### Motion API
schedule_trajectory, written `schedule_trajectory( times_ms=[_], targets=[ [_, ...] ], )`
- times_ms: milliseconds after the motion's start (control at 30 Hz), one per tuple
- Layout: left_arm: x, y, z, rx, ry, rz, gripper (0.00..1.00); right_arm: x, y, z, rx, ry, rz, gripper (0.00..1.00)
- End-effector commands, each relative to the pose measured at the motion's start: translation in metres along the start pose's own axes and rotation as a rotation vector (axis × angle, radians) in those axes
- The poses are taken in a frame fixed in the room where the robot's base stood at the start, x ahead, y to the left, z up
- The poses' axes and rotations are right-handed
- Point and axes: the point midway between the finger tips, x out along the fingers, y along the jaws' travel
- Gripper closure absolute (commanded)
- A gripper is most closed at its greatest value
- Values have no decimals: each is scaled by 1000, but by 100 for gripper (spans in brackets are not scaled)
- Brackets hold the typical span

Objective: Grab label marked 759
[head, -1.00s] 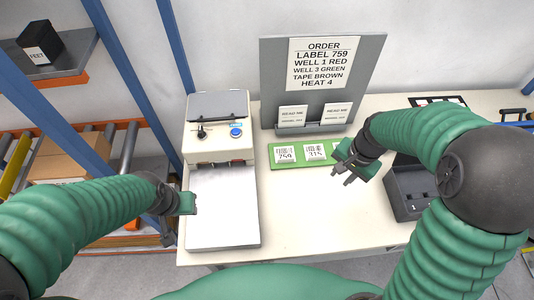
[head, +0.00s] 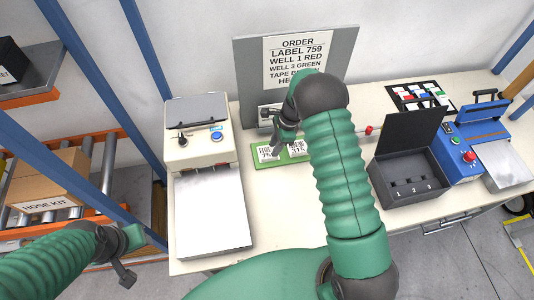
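The white label marked 759 (head: 265,152) lies at the left end of a green tray (head: 283,162) on the table. A second label, which seems to read 315 (head: 297,148), lies to its right. My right gripper (head: 277,149) is at the tray, with its fingers pointing down at the right side of the 759 label. Its fingers are small and partly overlap the label, so I cannot tell whether it is open or touching. My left gripper (head: 128,262) hangs in front of the table's left side, away from the labels; its finger opening is unclear.
An order board (head: 345,48) stands behind the tray, partly hidden by my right arm. A white machine with a flat plate (head: 212,215) is on the left. A dark open box (head: 408,178), a blue machine (head: 455,140) and a colour-chip rack (head: 420,96) are on the right.

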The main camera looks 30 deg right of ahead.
Motion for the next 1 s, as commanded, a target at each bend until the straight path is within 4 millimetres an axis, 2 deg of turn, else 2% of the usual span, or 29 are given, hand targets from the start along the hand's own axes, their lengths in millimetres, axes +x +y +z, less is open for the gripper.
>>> schedule_trajectory(
  times_ms=[167, 400, 633, 867, 1000],
  targets=[
    [-6, 0, -2, 0, 0, 0, 64, 17, 1, 0, 0, 1, 0, 71],
    [-17, 0, -4, 0, 0, 0, 64, 57, 1, 0, -1, 1, -1, 71],
    [-16, 0, -4, 0, 0, 0, 64, 61, 0, 0, -2, 1, -2, 71],
    [-16, 0, -4, 0, 0, 0, 64, 61, 0, 0, -2, 1, -2, 100],
    [-16, 0, -4, 0, 0, 0, 64, 61, 0, 0, -1, 1, -2, 100]
  ],
)
